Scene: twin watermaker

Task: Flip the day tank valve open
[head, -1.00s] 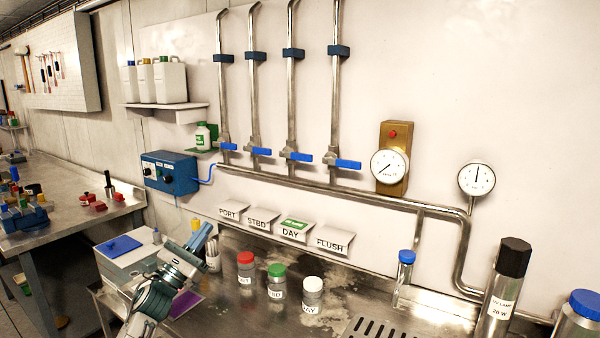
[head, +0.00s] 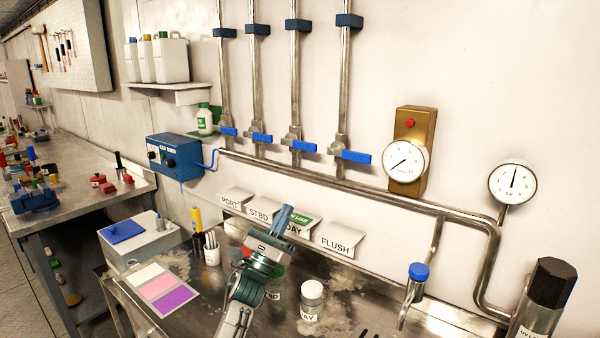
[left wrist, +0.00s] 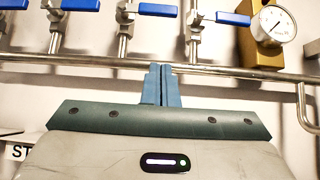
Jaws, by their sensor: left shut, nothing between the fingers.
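Four pipes each carry a valve with a blue lever; all the levers lie level, pointing right. By the order of the signs, the day tank valve (head: 303,146) is third from the left; it also shows in the left wrist view (left wrist: 158,10). The DAY sign (head: 296,229), with a green tag on it, is partly hidden behind my left gripper. My left gripper (head: 284,212) is shut and empty, pointing up below the valves. In the left wrist view its fingertips (left wrist: 162,72) show just below the day lever, apart from it. My right gripper is not in view.
A horizontal pipe (head: 370,191) runs under the valves. The STBD lever (head: 262,138) and FLUSH lever (head: 356,156) flank the day lever. A pressure gauge (head: 405,161) hangs at right. Jars, including a white-capped one (head: 312,298), stand on the bench below.

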